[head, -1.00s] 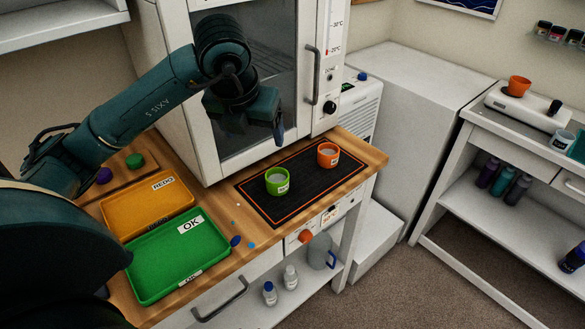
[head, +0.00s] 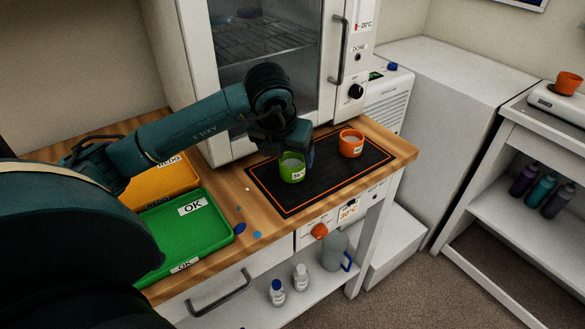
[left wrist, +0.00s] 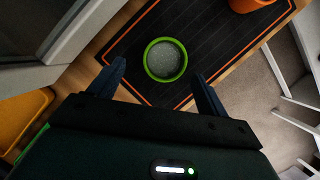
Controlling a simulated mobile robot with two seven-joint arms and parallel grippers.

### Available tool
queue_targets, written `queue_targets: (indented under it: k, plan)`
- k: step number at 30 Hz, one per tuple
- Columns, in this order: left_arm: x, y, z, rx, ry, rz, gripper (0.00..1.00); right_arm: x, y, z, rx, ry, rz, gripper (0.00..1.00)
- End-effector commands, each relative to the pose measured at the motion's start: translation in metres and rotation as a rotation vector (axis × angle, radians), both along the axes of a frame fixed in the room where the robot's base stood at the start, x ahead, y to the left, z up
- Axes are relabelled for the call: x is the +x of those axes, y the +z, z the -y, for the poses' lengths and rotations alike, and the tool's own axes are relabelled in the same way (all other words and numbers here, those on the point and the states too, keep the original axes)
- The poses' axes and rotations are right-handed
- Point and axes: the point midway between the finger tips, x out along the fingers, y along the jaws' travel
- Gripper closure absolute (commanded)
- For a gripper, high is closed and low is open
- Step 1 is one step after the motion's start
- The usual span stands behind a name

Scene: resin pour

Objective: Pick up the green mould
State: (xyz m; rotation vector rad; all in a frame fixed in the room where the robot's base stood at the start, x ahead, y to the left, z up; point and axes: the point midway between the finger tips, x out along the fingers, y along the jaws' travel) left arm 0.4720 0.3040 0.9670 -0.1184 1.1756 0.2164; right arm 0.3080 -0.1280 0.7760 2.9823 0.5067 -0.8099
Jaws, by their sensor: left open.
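The green mould (head: 292,168) stands upright on the black heating mat (head: 318,194) with its orange border line. It is a small cup with a white label and pale grey contents. My left gripper (head: 290,150) is open just behind and over the mould in the head view. In the left wrist view the green mould (left wrist: 165,60) lies ahead of and between the lines of the two open fingers (left wrist: 158,82), with nothing held. My right gripper is in neither view.
An orange mould (head: 351,143) stands on the mat to the right of the green one. The green OK tray (head: 222,235) and the orange REDO tray (head: 176,178) are on the wooden bench to the left. The white oven (head: 205,120) rises behind the mat.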

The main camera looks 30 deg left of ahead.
Motion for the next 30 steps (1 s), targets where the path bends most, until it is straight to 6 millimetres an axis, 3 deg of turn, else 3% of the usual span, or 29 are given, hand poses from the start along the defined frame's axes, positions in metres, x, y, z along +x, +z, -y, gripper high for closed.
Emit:
queue_targets:
  k: [5,12,21,30]
  plan:
    - [0.008,-0.011,0.000,-0.001,0.000,-0.003,0.23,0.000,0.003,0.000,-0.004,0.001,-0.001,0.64]
    - [0.026,-0.042,-0.001,0.001,0.000,-0.003,0.23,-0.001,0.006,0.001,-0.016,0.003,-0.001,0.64]
    - [0.028,-0.048,-0.002,0.001,-0.001,0.000,0.23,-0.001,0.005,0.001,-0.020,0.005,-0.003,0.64]
    - [0.028,-0.048,-0.002,0.001,-0.001,0.001,0.46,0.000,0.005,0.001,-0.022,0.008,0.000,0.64]
